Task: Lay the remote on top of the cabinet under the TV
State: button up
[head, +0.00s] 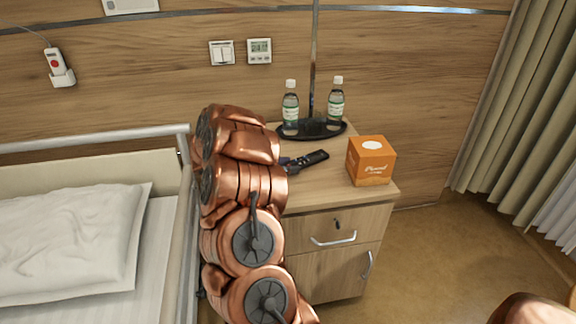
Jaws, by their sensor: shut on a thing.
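The black remote (309,158) is at the top of the wooden bedside cabinet (322,187), between the tray and the tissue box. My copper arm reaches up in front of the cabinet's left side. My gripper (287,163) shows only as a small dark part at the left end of the remote. It is shut on the remote, and the arm hides most of it. I cannot tell whether the remote touches the cabinet top. The TV and the cabinet under it are not in view.
A black tray (311,132) holds two bottles (290,107) behind the remote. An orange tissue box (371,161) stands to its right. The bed (100,240) and its rail are at left. A curtain (500,110) hangs at right above open floor (440,260).

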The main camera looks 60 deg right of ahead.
jog(key=o, duration=1.2)
jog(key=shift+r, duration=0.1)
jog(key=v, duration=1.2)
jog(key=shift+p, duration=0.35)
